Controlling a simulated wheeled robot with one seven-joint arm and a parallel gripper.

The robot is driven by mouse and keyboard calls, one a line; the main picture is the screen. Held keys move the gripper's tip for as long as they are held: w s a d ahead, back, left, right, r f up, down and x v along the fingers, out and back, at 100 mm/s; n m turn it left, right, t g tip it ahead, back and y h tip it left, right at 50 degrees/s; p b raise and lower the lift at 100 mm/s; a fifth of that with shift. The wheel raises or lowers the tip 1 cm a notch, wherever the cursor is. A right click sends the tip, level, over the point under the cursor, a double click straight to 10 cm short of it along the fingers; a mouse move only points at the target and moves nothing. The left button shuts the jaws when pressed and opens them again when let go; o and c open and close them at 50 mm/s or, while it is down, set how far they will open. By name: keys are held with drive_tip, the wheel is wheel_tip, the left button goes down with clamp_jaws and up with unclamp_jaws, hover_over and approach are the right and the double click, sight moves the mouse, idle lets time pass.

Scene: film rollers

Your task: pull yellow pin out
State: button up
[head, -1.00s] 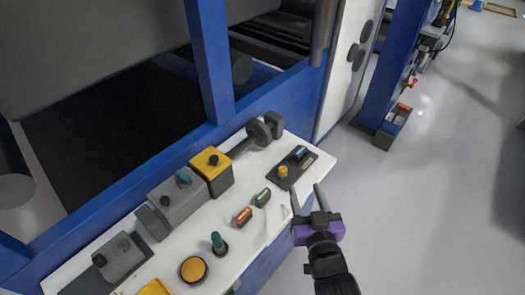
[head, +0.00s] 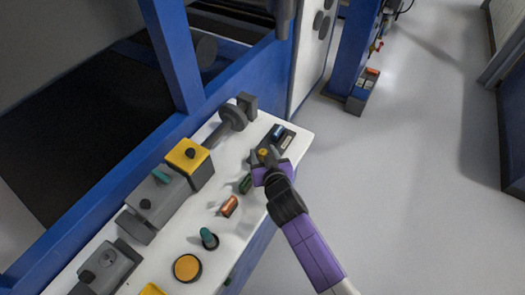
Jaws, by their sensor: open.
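The yellow pin (head: 263,152) stands on a dark plate (head: 288,143) near the far right end of the white panel. Only its top shows, as my gripper hides part of it. My gripper (head: 263,156) is open, with its fingers reaching over the panel at the pin. The fingers seem to lie on either side of the pin, but I cannot tell whether they touch it. A blue knob (head: 277,131) sits on the same plate, just beyond the pin.
A green switch (head: 245,184) and an orange switch (head: 229,206) are close left of my gripper. A grey handwheel (head: 232,118) stands behind. Open floor (head: 400,180) lies to the right.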

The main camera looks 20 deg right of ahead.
drive_tip(key=shift+w+f, duration=0.2)
drive_tip(key=shift+w, duration=0.3)
clamp_jaws()
